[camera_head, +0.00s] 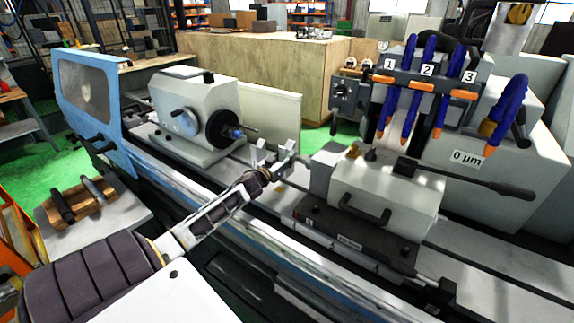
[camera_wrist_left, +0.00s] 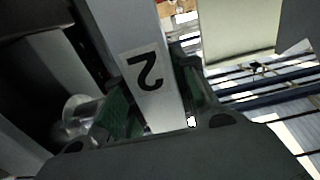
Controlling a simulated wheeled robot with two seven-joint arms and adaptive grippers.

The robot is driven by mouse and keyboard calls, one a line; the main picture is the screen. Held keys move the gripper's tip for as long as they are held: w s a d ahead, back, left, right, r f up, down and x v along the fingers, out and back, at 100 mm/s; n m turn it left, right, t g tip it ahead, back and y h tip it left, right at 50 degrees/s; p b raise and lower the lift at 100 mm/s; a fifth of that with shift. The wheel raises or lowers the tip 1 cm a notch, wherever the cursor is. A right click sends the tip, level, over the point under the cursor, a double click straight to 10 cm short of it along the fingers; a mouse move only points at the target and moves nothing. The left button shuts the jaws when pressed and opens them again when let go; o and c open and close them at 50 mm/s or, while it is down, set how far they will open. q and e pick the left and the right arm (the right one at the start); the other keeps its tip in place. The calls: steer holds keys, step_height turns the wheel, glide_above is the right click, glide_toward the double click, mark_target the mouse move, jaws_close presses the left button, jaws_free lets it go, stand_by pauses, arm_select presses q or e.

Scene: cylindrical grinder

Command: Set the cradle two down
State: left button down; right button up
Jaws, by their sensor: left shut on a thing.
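The cradle two (camera_wrist_left: 122,32) is a pale grey block with a black "2" on a white label, seen large in the left wrist view. My left gripper (camera_wrist_left: 150,115) is shut on it, one finger on each side. In the head view my left gripper (camera_head: 266,174) is over the machine bed, between the workhead and the tailstock. Small grey prongs, seemingly of the cradle, show at its tip. The cradle's underside is hidden, so I cannot tell whether it touches the bed. My right gripper is out of view.
The grey workhead (camera_head: 195,112) with a black chuck stands left of the gripper. The tailstock (camera_head: 385,203) with its long lever is close on the right. Blue hoses (camera_head: 428,75) rise behind it. A wooden rack (camera_head: 78,205) with dark cylinders lies on the left side table.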

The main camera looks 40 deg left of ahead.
arm_select(q)
steer(key=shift+f, duration=1.55)
steer(key=shift+f, duration=0.4)
steer(key=c, duration=1.1)
jaws_free()
steer(key=shift+f, duration=0.1)
steer(key=shift+d+r, duration=0.1)
steer(key=shift+r, duration=0.35)
steer(key=shift+s+d+f, duration=0.1)
steer(key=shift+s+d, duration=0.05)
steer(key=shift+s, duration=1)
steer(key=shift+s+d+f, duration=0.1)
steer(key=shift+s, duration=1)
steer(key=shift+s+d+r+b, duration=0.1)
steer(key=shift+s+b, duration=0.05)
steer(key=shift+s, duration=1.1)
steer(key=shift+s+d+b, duration=0.15)
steer(key=shift+s+b, duration=0.05)
steer(key=shift+s, duration=1.05)
steer(key=shift+s+d+r+b, duration=0.1)
steer(key=shift+s+b, duration=0.05)
steer(key=shift+s, duration=1.1)
